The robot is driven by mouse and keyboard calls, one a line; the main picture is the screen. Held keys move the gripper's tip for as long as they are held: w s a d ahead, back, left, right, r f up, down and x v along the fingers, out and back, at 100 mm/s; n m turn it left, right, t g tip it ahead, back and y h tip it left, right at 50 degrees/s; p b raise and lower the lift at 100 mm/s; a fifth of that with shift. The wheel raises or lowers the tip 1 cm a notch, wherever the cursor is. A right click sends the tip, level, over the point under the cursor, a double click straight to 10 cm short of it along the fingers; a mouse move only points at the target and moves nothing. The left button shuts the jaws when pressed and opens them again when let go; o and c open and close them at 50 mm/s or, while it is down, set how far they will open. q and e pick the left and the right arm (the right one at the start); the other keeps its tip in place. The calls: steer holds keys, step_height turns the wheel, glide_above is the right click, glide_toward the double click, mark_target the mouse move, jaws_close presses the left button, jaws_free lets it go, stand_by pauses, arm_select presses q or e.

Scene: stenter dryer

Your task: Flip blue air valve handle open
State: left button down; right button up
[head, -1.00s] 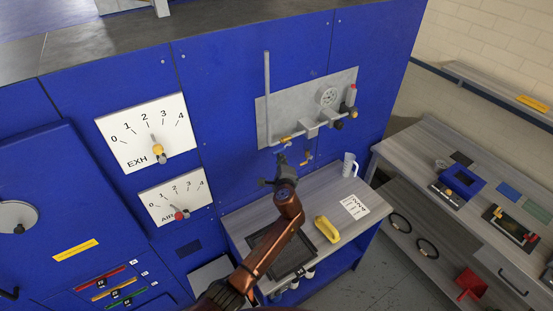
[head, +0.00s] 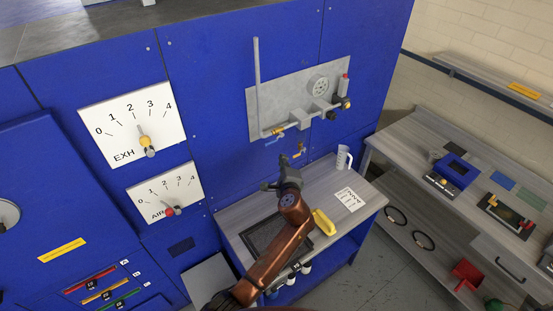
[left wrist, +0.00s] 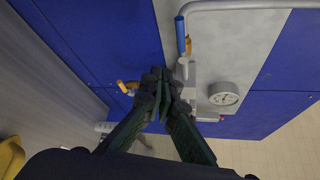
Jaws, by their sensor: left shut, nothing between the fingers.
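The blue air valve handle (head: 272,141) is a small lever at a yellow valve body (head: 279,132), at the lower left of the grey pipe panel. In the left wrist view the blue handle (left wrist: 180,36) lies along the pipe, beside the yellow valve body (left wrist: 188,46). My left gripper (head: 284,160) is shut and empty, below the handle in the head view. In the left wrist view its dark fingertips (left wrist: 160,76) are together, below and left of the handle, with a visible gap. My right gripper is not in view.
A second yellow valve (head: 299,151) sits on the blue wall below the panel, close to my left gripper. A round gauge (head: 319,85) is on the panel. The bench below holds a white jug (head: 343,158), a yellow object (head: 323,222) and a paper sheet (head: 349,200).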

arm_select(q)
steer(key=shift+s+d+r, duration=0.45)
steer(key=shift+s, duration=0.2)
steer(key=shift+s+d+r, duration=0.4)
steer(key=shift+s+d, duration=0.05)
steer(key=shift+s, duration=0.2)
